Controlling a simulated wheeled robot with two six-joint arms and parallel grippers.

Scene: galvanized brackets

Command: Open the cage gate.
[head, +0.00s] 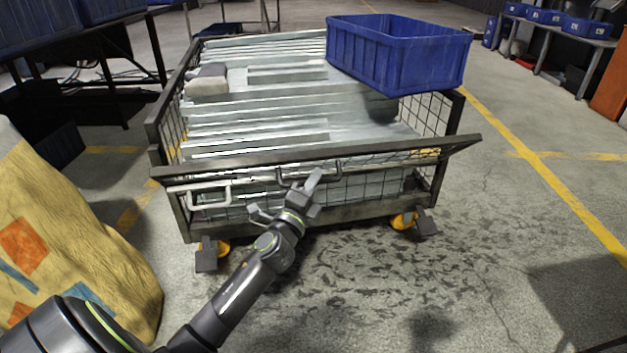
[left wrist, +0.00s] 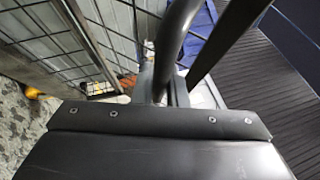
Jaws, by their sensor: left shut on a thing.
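The wire-mesh cage (head: 438,115) stands on wheels and is loaded with galvanized brackets (head: 270,100). Its front gate (head: 375,152) is a dark frame with mesh. The gate's top rail leans out towards me from the cage's corner posts, with a gap at the right end. My left gripper (head: 311,183) is shut on the gate's middle bar handle (head: 290,177), just below the top rail. In the left wrist view, a dark round bar (left wrist: 175,40) runs up from the gripper, with mesh to the left. My right gripper is not in view.
A blue crate (head: 392,60) sits on the load at the back right. A second handle (head: 200,193) is at the gate's left. A large yellow patterned sack (head: 75,240) stands at the left. Floor in front and to the right is clear.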

